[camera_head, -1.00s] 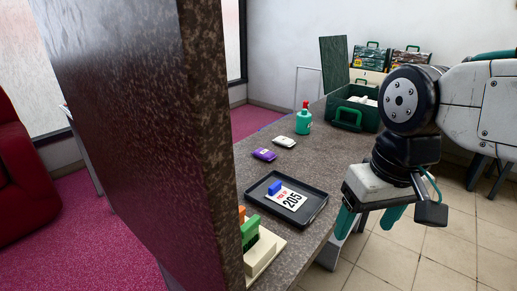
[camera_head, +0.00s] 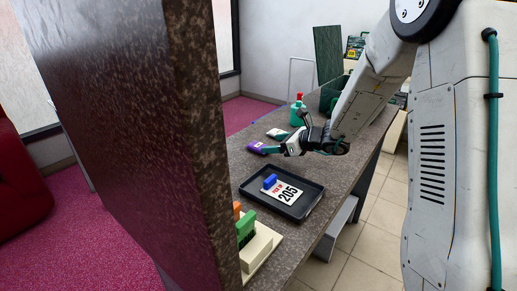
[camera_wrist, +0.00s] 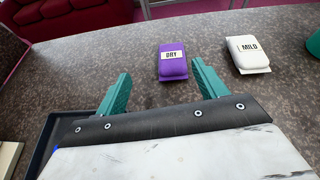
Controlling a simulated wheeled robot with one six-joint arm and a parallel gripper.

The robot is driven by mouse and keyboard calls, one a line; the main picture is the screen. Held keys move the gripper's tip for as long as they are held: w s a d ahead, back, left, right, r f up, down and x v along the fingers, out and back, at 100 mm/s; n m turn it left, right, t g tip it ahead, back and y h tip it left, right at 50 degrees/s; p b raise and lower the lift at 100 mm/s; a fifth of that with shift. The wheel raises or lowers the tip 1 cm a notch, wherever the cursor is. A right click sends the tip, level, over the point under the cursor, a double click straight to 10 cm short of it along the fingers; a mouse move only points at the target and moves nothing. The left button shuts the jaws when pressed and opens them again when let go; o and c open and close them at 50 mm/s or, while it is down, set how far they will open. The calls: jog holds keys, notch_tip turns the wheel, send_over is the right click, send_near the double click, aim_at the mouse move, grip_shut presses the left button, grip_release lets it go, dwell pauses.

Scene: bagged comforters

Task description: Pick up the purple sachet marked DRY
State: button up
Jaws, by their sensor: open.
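The purple sachet marked DRY (camera_wrist: 173,62) lies on the speckled counter in the wrist view, ahead of my gripper (camera_wrist: 160,88). My gripper is open, with its two teal fingers apart and nothing between them. The sachet sits beyond the fingertips, nearer the right finger than the left. In the head view the purple sachet (camera_head: 257,147) is partly hidden beside my gripper (camera_head: 275,149), which is low over the counter.
A white sachet marked MILD (camera_wrist: 247,54) lies right of the purple one. A black tray (camera_head: 308,208) with a 205 card and blue clip is nearer. A teal bottle (camera_head: 296,112) stands behind. A tall stone panel (camera_head: 130,130) rises at left.

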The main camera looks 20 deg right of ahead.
aim_at(261, 146)
jog(key=shift+w+d+f+m+h, duration=0.3)
jog(key=shift+w+d+f+m, duration=0.2)
jog(key=shift+w+f+m, duration=0.3)
jog(key=shift+x, duration=0.95)
jog(key=x, duration=0.5)
jog(key=shift+w+a, duration=0.1)
jog(key=shift+a, duration=0.1)
jog(key=shift+t, duration=0.3)
jog(key=c, duration=1.1)
